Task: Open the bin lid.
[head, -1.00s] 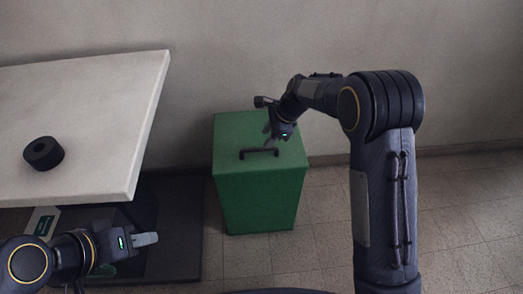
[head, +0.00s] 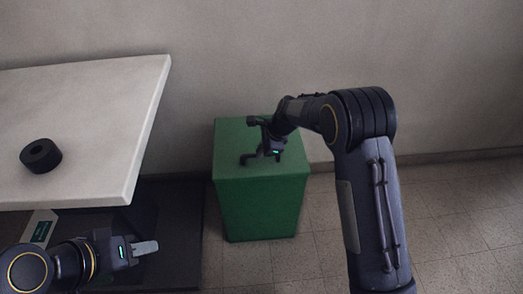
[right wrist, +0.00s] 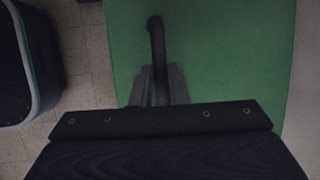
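The green bin (head: 257,205) stands on the floor with its flat lid (head: 231,135) closed. A dark bar handle (head: 248,159) is on the lid. My right gripper (head: 268,156) is down at the handle and hides part of it. In the right wrist view the handle (right wrist: 157,45) runs between the two fingers of my right gripper (right wrist: 160,80), which look open with one on each side. Contact with the handle is hard to tell. My left gripper (head: 145,247) is at the lower left, away from the bin; its finger gap is not visible.
A pale table (head: 90,130) stands to the left of the bin, with a black ring-shaped object (head: 41,155) on it. A wall (head: 300,60) is behind the bin. The tiled floor (head: 460,220) on the right is clear.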

